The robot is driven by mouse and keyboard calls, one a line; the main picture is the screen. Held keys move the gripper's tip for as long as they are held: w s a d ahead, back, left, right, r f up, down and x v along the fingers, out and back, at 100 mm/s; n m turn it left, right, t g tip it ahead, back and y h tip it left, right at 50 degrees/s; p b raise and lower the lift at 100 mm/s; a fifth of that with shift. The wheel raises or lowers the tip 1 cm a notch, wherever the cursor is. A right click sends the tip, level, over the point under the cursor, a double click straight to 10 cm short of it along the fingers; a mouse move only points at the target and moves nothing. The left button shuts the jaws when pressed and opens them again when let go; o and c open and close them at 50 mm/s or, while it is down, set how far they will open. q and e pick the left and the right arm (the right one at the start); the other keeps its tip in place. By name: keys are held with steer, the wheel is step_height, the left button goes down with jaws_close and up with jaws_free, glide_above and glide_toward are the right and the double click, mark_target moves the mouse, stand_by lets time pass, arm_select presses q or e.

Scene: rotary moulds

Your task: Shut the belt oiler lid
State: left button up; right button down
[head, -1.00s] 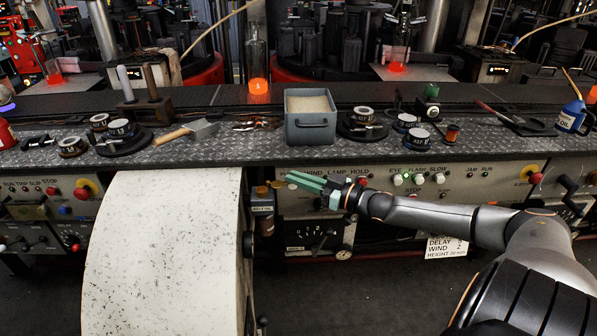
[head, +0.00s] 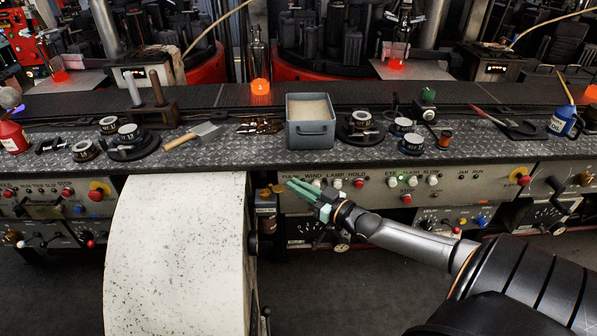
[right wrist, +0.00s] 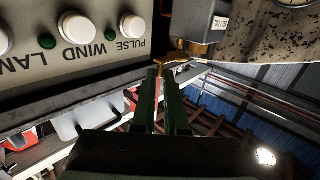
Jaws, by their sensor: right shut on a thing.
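The belt oiler (head: 265,203) is a small dark box with a pale label, on the panel front just right of the big pale drum. Its brass lid (head: 277,188) shows at the top of the box, reaching right toward my gripper. In the right wrist view the oiler (right wrist: 203,18) appears upside down, with the brass lid part (right wrist: 188,52) beside it. My right gripper (head: 290,182) has green fingers; in the wrist view its tips (right wrist: 160,72) are together on the lid's brass tab. The fingers partly hide the tab, and the exact lid angle is unclear. My left gripper is out of view.
The pale speckled drum (head: 180,250) stands close left of the oiler. The control panel (head: 345,172) with buttons and lamps lies behind my right gripper. Above, a metal bench (head: 240,150) carries a grey bin (head: 311,132) and several tools. The floor in front is open.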

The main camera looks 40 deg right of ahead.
steer(key=shift+s+a+m+g+h+p, duration=0.2)
steer(key=shift+a+m+h+p, duration=0.45)
steer(key=shift+m+h+p, duration=0.65)
steer(key=shift+s+a+m+g+h+p, duration=0.1)
steer(key=shift+a+m+g+h+p, duration=0.15)
steer(key=shift+a+m+h+p, duration=1)
steer(key=shift+s+a+m+g+h+p, duration=0.2)
steer(key=shift+m+h+p, duration=0.35)
steer(key=shift+h+p, duration=1.4)
steer(key=shift+h+b, duration=0.3)
steer(key=shift+h, duration=0.1)
steer(key=c, duration=0.9)
jaws_free()
steer(key=shift+c, duration=0.2)
